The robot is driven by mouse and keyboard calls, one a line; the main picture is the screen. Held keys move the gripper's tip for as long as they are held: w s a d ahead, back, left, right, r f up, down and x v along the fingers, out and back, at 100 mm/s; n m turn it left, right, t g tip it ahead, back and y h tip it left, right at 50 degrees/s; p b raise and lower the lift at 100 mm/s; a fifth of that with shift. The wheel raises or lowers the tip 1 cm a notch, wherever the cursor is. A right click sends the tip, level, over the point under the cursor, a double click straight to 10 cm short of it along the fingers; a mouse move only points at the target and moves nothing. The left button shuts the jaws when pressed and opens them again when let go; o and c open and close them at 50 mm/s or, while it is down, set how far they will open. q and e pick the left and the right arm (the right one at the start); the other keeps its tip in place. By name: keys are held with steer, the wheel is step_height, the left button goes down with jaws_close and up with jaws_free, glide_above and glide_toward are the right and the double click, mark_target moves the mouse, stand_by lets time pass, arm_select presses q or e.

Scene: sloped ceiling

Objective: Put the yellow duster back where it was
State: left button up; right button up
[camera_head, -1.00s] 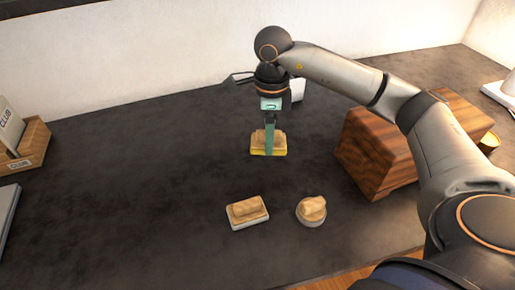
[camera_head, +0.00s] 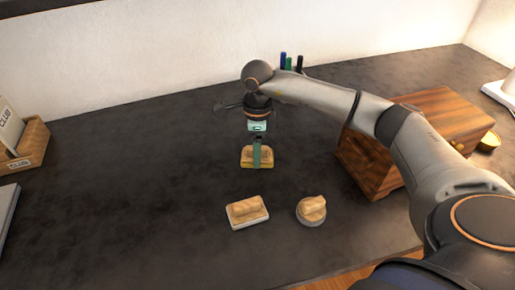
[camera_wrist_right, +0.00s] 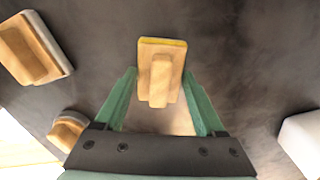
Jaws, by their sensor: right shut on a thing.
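The yellow duster (camera_head: 257,162) is a wooden block with a ridge-like handle and a yellow underside. My right gripper (camera_head: 257,150) is shut on its handle from above, with green fingers. In the right wrist view the duster (camera_wrist_right: 160,50) sits between the finger tips (camera_wrist_right: 159,76), its yellow edge showing at the far end. I cannot tell whether its underside touches the desk. A rectangular duster with a whitish base (camera_head: 247,221) and a round one (camera_head: 311,222) rest nearer to me. My left gripper is not in view.
A wooden box (camera_head: 375,168) stands to the right, under my right arm. Several pens (camera_head: 289,64) stand upright behind the arm, their holder mostly hidden. A wooden card tray (camera_head: 28,150) is at far left. The dark desk (camera_head: 130,180) is clear left of the dusters.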

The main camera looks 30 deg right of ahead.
steer(key=o, duration=1.3)
step_height(320, 180, up, 12)
steer(key=shift+p, duration=0.45)
steer(key=shift+r, duration=0.1)
